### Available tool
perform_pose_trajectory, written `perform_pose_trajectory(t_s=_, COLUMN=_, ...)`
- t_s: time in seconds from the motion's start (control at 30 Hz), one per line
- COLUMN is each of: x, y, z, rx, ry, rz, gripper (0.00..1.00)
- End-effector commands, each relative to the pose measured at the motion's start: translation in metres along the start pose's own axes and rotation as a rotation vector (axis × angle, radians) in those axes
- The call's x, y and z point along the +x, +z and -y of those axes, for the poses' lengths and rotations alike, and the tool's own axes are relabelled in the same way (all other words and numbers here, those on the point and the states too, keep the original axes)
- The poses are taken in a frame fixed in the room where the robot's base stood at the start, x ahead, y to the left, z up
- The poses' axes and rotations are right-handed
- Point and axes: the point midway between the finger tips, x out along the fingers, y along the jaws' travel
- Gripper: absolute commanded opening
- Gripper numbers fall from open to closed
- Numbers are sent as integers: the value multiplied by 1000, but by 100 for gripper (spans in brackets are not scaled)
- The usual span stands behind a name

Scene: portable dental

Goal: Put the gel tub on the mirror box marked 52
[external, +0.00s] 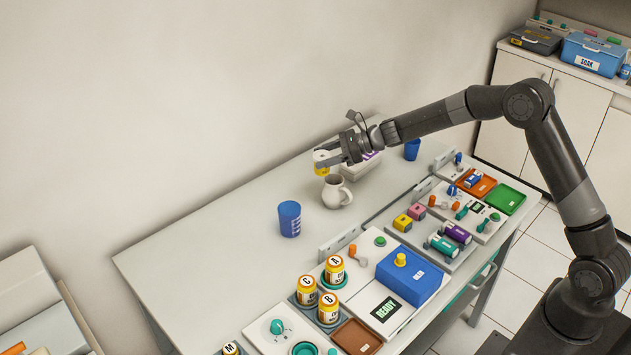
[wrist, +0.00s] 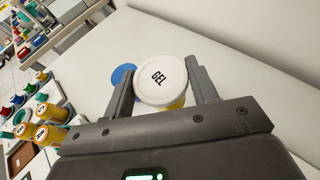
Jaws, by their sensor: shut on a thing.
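The gel tub (wrist: 160,82) has a white lid reading GEL and a yellow body. My gripper (wrist: 160,72) is shut on it, with one finger on each side. In the external view the tub (external: 321,168) is held at the end of my gripper (external: 326,158), above the back part of the table and near the white jug. I cannot read a 52 on any box. A pale box (external: 362,166) with a purple item shows partly behind my gripper.
A white jug (external: 336,192) and a blue cup (external: 289,219) stand on the table, with another blue cup (external: 412,149) farther back. Lettered orange jars (external: 334,269), a blue box (external: 410,275) and several panels line the front side. The table's left part is clear.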

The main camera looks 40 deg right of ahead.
Motion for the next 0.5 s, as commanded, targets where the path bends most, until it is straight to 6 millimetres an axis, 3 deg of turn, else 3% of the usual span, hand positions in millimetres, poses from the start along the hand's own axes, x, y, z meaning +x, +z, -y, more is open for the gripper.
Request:
perform_pose_trajectory(t_s=0.03, x=-20, y=-5, z=24, rx=10, ry=-29, rz=1, gripper=30)
perform_pose_trajectory(t_s=0.2, x=-87, y=-23, z=88, rx=39, ry=-103, rz=-4, gripper=30)
perform_pose_trajectory(t_s=0.4, x=-169, y=-47, z=148, rx=74, ry=-184, rz=-13, gripper=30)
perform_pose_trajectory(t_s=0.5, x=-204, y=-58, z=169, rx=89, ry=-216, rz=-18, gripper=30)
